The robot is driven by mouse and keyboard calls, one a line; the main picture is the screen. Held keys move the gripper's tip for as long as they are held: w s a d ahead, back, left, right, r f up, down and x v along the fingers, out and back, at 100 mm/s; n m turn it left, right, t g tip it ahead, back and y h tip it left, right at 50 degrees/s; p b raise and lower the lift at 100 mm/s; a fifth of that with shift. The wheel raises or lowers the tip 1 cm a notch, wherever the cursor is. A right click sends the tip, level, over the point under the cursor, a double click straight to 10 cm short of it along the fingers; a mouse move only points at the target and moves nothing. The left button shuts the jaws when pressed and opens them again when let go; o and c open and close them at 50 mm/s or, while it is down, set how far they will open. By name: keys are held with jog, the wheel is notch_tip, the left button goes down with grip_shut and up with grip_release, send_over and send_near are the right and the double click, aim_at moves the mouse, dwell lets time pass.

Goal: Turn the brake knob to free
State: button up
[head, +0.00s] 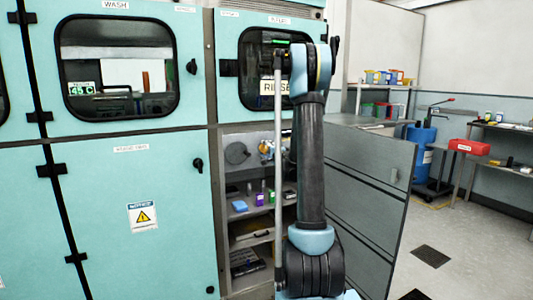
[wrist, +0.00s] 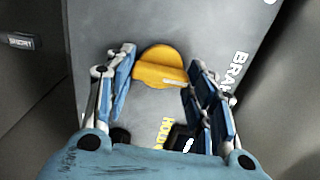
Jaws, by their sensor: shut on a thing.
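The brake knob (wrist: 158,68) is a yellow round knob with a raised grip, on a grey panel (wrist: 195,22) in the wrist view. My gripper (wrist: 161,62) has a blue finger on each side of the knob and is shut on it. Part of the word "BRAKE" (wrist: 238,75) reads sideways to the right of the knob. A yellow "HOLD" label (wrist: 163,133) lies below it, partly covered. No "free" label can be made out. In the head view my arm stands in front of the rinse window, and the knob cannot be made out there.
Teal cabinets with a wash window (head: 117,70) and a rinse window (head: 262,62) stand ahead. Open shelves (head: 250,215) with small items are below. A grey cabinet (head: 365,190) stands right of my arm. The floor (head: 460,250) further right is mostly clear.

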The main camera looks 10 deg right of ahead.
jog(key=shift+d, duration=0.15)
jog(key=o, duration=1.1)
jog(key=shift+f, duration=0.1)
jog(key=shift+c, duration=0.2)
jog(key=v, duration=1.1)
jog(key=shift+s, duration=0.35)
